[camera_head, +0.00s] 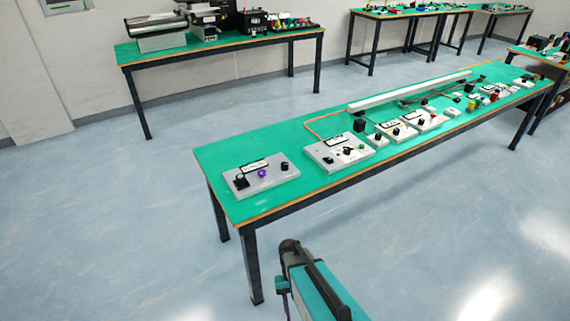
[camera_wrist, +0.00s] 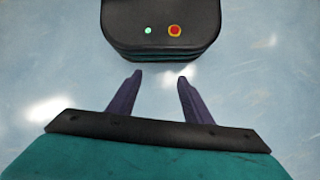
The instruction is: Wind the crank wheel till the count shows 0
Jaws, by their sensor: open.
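I cannot make out a crank wheel or a count display for certain; the devices are too small in the head view. The nearest grey panel (camera_head: 268,184) sits at the left end of the green table (camera_head: 225,148). It carries a purple knob (camera_head: 262,173), black parts and a white label. A second grey panel (camera_head: 338,152) to its right has a black part on top and a green button. My gripper (camera_wrist: 159,80) is open and empty in the wrist view, over bare floor and away from the table.
More panels and small coloured parts line the table's right half, with a long white bar (camera_head: 410,91) behind them. A second green table (camera_head: 205,52) holding machines stands at the back left. More tables stand at the back right. The floor in front is clear.

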